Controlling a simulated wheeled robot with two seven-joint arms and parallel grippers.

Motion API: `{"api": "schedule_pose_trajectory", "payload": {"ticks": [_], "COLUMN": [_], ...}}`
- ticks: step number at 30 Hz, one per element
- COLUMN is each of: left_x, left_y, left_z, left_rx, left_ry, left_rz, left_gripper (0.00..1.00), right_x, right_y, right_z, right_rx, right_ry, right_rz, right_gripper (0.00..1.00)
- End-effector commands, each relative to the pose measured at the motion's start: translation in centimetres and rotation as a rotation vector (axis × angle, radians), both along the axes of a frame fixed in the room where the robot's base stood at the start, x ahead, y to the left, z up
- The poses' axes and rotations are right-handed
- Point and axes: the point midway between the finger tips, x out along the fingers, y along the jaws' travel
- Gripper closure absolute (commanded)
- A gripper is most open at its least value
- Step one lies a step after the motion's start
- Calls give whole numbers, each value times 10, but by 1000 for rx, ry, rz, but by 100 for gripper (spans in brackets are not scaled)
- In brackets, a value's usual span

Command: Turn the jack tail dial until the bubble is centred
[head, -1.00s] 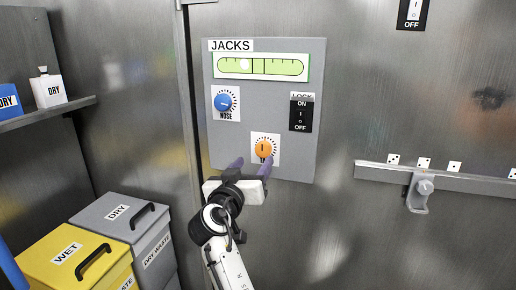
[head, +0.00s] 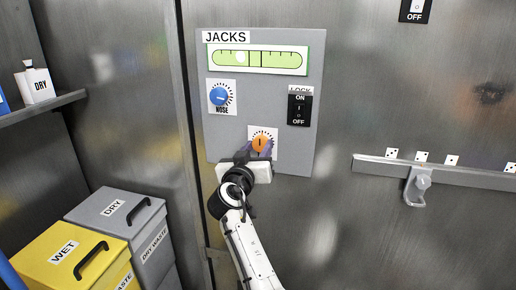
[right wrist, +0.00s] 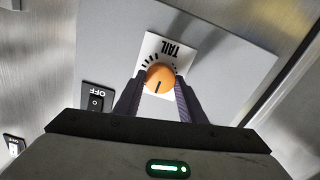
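The jacks panel (head: 222,137) is on the metal wall. Its green level vial (head: 284,59) holds a pale bubble (head: 241,58), which sits left of the two centre lines. The orange tail dial (head: 261,143) is low on the panel, under the vial. It also shows in the right wrist view (right wrist: 160,80), its dark mark near vertical, on a white plate lettered TAIL. My right gripper (right wrist: 161,86) is open, its dark fingers on either side of the dial; firm contact cannot be told. My left gripper is out of view.
The blue nose dial (head: 219,96) is at the panel's left and the black lock switch (head: 299,106) at its right. A rail with a hook (head: 421,184) is further right. Yellow wet (head: 48,258) and grey dry (head: 97,207) waste bins stand lower left.

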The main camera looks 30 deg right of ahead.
Motion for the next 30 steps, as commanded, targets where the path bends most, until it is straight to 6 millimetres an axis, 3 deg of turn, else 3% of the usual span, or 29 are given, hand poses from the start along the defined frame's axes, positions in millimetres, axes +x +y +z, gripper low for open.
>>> {"api": "schedule_pose_trajectory", "payload": {"ticks": [14,30], "left_x": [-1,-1], "left_y": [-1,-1], "left_z": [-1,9], "left_rx": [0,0], "left_ry": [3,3], "left_rz": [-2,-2], "left_gripper": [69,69], "right_x": [0,0], "right_y": [0,0], "right_z": [0,1], "right_rx": [-59,-364], "right_ry": [68,424], "right_rz": [0,-1], "right_gripper": [86,86]}}
